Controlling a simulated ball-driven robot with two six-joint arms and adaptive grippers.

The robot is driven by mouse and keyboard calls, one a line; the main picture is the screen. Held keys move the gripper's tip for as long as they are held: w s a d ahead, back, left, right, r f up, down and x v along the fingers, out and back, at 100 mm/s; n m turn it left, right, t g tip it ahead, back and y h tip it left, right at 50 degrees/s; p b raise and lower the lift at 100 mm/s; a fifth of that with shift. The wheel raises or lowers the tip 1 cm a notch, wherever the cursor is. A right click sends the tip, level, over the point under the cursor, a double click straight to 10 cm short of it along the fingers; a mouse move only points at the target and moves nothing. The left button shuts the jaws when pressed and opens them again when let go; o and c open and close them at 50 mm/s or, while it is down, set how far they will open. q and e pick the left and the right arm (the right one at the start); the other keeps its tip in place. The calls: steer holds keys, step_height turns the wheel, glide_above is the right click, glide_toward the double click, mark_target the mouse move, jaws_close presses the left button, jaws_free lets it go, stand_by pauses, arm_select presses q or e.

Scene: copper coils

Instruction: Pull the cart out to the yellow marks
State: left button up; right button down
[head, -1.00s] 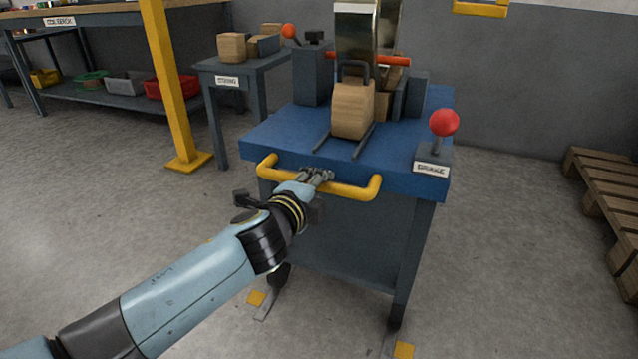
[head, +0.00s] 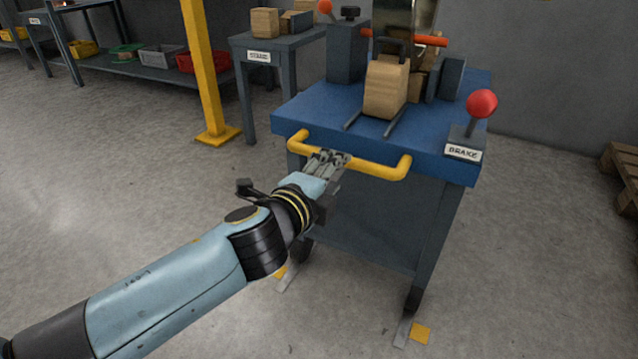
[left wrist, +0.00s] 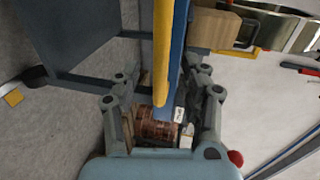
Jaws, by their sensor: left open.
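The cart has a blue top (head: 330,105) and a yellow handle (head: 375,168) along its front edge. My left gripper (head: 328,158) is at the left half of the handle. In the left wrist view the open left gripper (left wrist: 163,88) has its fingers on either side of the yellow handle (left wrist: 163,50); whether they touch it I cannot tell. One yellow mark (head: 421,333) lies on the floor just in front of the cart's right wheel. Another yellow mark (head: 280,273) lies near the left wheel, partly behind my arm. My right gripper is not in view.
A red-knobbed brake lever (head: 481,105) stands at the cart's right front corner. A wooden block (head: 386,90) sits on top. A yellow post (head: 200,70) and a side table (head: 270,42) stand behind left. A pallet (head: 625,175) is at right. Floor in front is clear.

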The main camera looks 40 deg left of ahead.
arm_select(q)
steer(key=v, duration=0.6)
stand_by(0.3)
